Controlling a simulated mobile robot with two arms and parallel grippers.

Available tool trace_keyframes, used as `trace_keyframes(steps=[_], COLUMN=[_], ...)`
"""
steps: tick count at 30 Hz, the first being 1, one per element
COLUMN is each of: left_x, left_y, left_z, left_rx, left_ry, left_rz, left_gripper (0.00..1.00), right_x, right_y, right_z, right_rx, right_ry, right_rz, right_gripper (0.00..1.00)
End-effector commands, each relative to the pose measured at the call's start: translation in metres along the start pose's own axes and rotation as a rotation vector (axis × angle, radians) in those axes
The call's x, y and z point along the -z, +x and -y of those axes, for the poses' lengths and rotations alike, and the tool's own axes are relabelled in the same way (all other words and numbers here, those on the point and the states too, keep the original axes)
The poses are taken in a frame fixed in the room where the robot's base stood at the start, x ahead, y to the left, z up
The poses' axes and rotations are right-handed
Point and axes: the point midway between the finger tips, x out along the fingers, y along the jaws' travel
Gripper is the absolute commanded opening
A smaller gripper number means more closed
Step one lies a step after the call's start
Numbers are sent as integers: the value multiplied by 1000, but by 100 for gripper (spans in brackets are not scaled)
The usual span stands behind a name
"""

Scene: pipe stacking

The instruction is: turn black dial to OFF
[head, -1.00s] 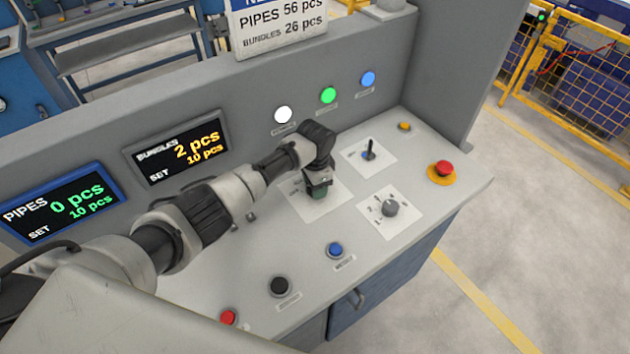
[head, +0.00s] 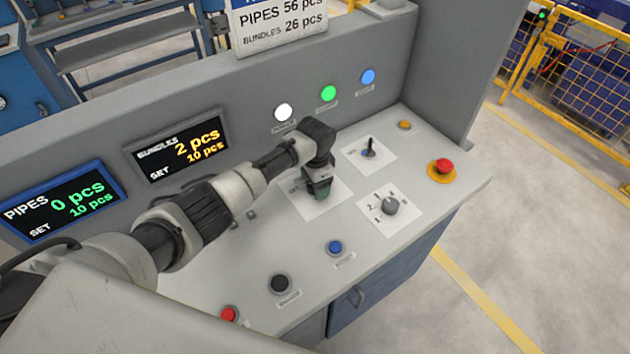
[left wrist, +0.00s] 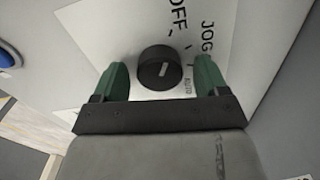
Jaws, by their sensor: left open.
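The black dial (left wrist: 160,68) sits on a white plate (left wrist: 105,35) marked OFF, JOG and AUTO in the left wrist view. A short white line shows on its face, slanting up to the right; I cannot tell which label it is set to. My left gripper (left wrist: 163,80) is open, with one green finger on each side of the dial and visible gaps between. In the head view my left gripper (head: 320,192) is over the plate (head: 331,203) and hides the dial. My right gripper is not in view.
Right of the gripper are a small toggle lever (head: 369,149), a grey numbered knob (head: 390,206) and a red emergency button (head: 442,167). Blue (head: 335,247), black (head: 280,284) and red (head: 229,314) buttons line the front. The upright panel stands close behind.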

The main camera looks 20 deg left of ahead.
Motion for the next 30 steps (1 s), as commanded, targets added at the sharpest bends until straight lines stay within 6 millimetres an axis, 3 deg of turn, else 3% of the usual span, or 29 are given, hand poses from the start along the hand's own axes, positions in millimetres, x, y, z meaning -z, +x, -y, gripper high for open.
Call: trace_keyframes(steps=[5, 12, 18, 30], left_x=[1, 1, 0, 0], left_y=[-21, -69, -98, -107], left_z=[1, 1, 1, 0], left_rx=[2, 3, 1, 1], left_ry=[1, 0, -1, -1], left_rz=[-4, -4, -3, -1], left_gripper=[74, 74, 74, 74], right_x=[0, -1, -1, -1], right_y=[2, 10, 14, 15], right_z=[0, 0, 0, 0], right_rx=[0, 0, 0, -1], right_ry=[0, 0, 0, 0], right_rz=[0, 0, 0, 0], right_gripper=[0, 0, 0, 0])
